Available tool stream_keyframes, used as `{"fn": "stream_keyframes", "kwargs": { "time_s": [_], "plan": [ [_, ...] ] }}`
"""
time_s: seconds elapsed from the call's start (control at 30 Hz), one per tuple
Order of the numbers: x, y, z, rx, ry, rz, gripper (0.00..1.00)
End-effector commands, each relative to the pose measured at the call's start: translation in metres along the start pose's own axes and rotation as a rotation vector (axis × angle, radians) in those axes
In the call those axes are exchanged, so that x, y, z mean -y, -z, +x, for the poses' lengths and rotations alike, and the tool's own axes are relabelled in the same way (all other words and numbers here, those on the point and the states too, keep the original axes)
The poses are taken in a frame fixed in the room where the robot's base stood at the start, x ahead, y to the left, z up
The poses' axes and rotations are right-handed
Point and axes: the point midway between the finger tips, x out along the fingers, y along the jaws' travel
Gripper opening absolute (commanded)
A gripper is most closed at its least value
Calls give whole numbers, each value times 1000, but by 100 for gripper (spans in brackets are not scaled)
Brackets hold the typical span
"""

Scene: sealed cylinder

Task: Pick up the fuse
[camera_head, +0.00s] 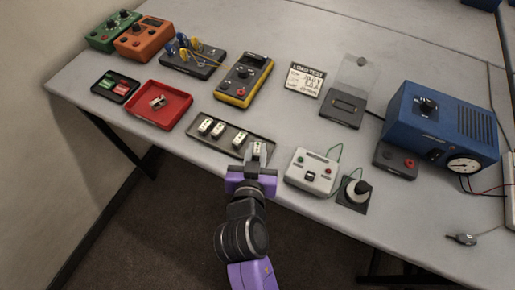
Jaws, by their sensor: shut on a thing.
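Several small white fuses with green marks sit in a dark tray (229,146) near the table's front edge, such as the fuse at the left of the row (205,126). My gripper (257,158) is at the tray's right end. It is shut on a fuse (257,147), whose pale upper part shows between the fingers. I cannot tell whether this fuse still touches the tray.
A red tray (178,117) with a small metal part lies to the left. A yellow multimeter (244,80) stands behind the dark tray. A white box with buttons (311,172) is close on the right, and a large blue unit (440,125) stands farther right.

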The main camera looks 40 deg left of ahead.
Motion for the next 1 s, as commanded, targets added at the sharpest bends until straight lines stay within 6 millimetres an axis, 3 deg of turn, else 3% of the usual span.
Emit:
{"fn": "stream_keyframes", "kwargs": {
  "time_s": [0.27,0.47,1.0],
  "plan": [
    [0,2,-1,-1,0,0,0],
    [0,20,-7,-3,0,2,0],
    [0,147,-60,-6,1,3,0]
  ]
}}
